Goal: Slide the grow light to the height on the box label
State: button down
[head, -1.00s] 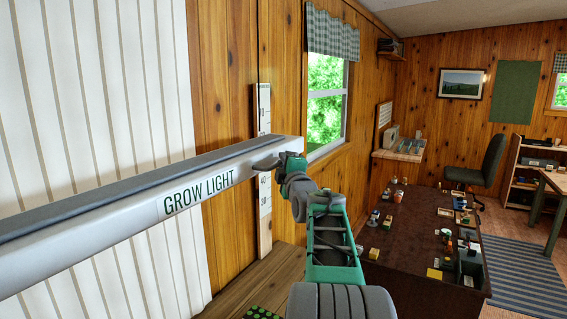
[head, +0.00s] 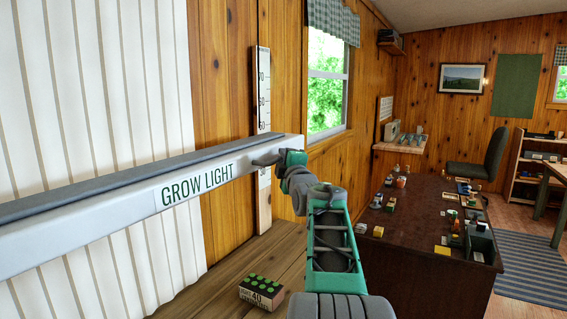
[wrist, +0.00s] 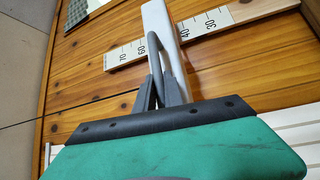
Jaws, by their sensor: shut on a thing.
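The white grow light (head: 120,215), with a dark top and a "GROW LIGHT" label, runs across the left of the head view. My gripper (head: 280,160) is shut on the loop handle (head: 264,162) at its right end. In the wrist view the fingers (wrist: 160,80) pinch the grey handle. A white ruler (head: 263,85) on a wooden strip stands behind the light. In the wrist view the light crosses the ruler (wrist: 207,22) between 60 and 40, from an angle. A small box (head: 262,292) with green tops has a label reading 40; its smaller words are unclear.
The box stands on a wooden bench (head: 235,262) below the light. A white corrugated panel (head: 100,90) is behind the light. To the right are a window (head: 327,85) and a dark table (head: 415,225) with many small things. Clear air shows between light and bench.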

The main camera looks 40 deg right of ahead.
notch_tip(320, 180, down, 4)
jog(key=shift+r+b, duration=0.25)
jog(key=shift+b, duration=0.8)
jog(key=shift+r, duration=0.1)
jog(key=c, duration=1.5)
grip_release()
jog(key=shift+r, duration=0.1)
jog(key=shift+o, duration=0.2)
jog(key=b+v, duration=0.1)
jog(key=v, duration=0.6)
jog(key=shift+s+a+b, duration=0.2)
jog(key=shift+s+b, duration=0.15)
jog(key=shift+b, duration=0.05)
jog(key=shift+a, duration=0.1)
